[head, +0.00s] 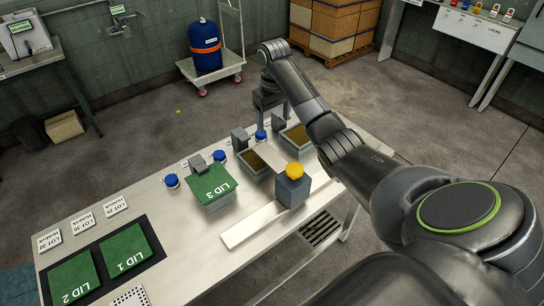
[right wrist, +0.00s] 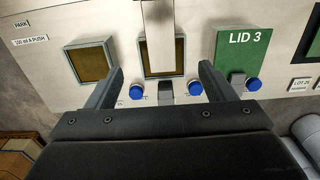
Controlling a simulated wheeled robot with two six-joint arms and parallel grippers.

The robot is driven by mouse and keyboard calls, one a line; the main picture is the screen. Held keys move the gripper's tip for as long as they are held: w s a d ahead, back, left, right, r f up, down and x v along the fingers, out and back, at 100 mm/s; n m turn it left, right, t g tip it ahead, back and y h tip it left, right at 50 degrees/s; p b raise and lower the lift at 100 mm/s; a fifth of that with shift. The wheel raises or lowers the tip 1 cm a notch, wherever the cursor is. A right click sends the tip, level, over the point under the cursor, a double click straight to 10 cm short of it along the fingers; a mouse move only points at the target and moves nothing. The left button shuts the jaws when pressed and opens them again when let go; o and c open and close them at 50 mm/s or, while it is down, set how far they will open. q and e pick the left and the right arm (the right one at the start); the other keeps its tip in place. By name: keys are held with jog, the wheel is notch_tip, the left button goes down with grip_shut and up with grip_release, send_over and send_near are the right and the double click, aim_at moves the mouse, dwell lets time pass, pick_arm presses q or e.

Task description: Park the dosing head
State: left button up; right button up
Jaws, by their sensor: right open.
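The dosing head (head: 292,188), which I take to be the grey block with a yellow cap (head: 294,170), stands on a long pale strip (head: 246,228) on the bench. A pale bar (right wrist: 160,35) reaches over the middle bin in the right wrist view; I cannot tell whether it belongs to the head. My right gripper (head: 263,108) points down at the bench's far edge, apart from the dosing head. Its fingers (right wrist: 161,72) are spread, with nothing held between them. A PARK label (right wrist: 22,23) shows at the wrist view's left. My left gripper is out of view.
Two open bins of brown material (head: 255,160) (head: 297,137) and a green LID 3 bin (head: 211,187) line the bench. Blue knobs (head: 219,156) and grey blocks stand behind them. LID 1 (head: 126,252) and LID 2 (head: 74,276) lie front left. A floor trolley (head: 212,72) holds a blue drum.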

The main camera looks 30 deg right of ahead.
aim_at(273, 158)
notch_tip(273, 158, down, 8)
jog(key=b, duration=0.6)
jog(key=shift+w+r+b, duration=0.1)
jog(key=shift+r+b, duration=0.05)
jog(key=shift+b, duration=0.15)
notch_tip(273, 158, down, 7)
jog(key=shift+r+p, duration=0.1)
jog(key=shift+p, duration=0.75)
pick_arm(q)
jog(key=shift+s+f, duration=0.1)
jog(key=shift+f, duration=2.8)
pick_arm(e)
jog(key=shift+f, duration=0.65)
jog(key=c, duration=1.4)
